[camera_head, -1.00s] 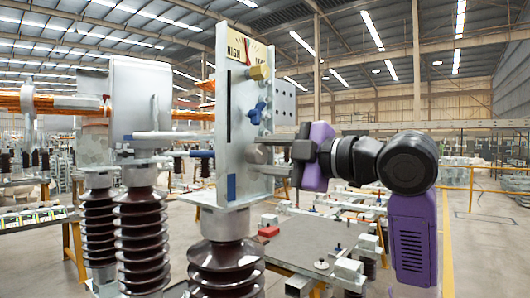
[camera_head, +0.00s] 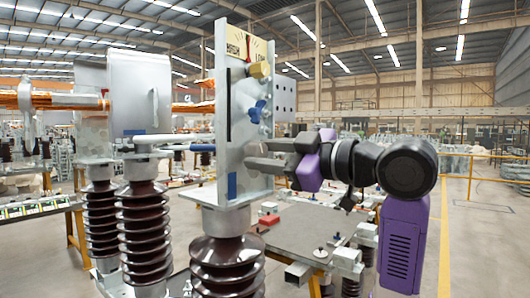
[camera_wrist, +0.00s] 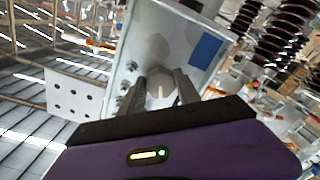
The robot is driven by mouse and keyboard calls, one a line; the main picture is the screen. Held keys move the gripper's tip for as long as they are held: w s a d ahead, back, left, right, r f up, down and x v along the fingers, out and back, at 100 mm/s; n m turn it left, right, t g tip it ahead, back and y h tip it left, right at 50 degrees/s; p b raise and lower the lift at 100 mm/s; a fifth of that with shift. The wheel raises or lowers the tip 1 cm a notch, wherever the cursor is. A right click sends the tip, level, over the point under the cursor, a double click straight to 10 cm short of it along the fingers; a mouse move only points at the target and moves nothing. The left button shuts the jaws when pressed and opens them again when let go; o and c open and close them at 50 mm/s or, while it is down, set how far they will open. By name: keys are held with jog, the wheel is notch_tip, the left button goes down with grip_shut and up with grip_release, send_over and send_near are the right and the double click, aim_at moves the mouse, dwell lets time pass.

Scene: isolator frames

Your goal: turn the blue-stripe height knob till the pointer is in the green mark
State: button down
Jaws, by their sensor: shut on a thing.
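An upright pale metal panel (camera_head: 232,110) stands on a brown ribbed insulator. A blue stripe (camera_head: 231,186) marks its lower part and also shows in the wrist view (camera_wrist: 205,48). A grey knob (camera_wrist: 161,76) is near that stripe, between my fingers in the wrist view. My gripper (camera_head: 266,157) is shut on this knob from the right; in the head view the fingers largely hide it.
A yellow knob (camera_head: 259,70) and a blue knob (camera_head: 256,111) sit higher on the same panel, above my gripper. Several brown insulators (camera_head: 143,235) stand to the left. A grey work table (camera_head: 310,240) with small parts lies below my arm.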

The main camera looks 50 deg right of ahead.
jog(key=shift+f, duration=0.15)
jog(key=c, duration=0.9)
grip_release()
jog(key=shift+o, duration=0.2)
jog(key=shift+s, duration=0.1)
jog(key=s+b, duration=0.1)
jog(key=s, duration=0.6)
jog(key=shift+s+d, duration=0.15)
jog(key=shift+s, duration=0.15)
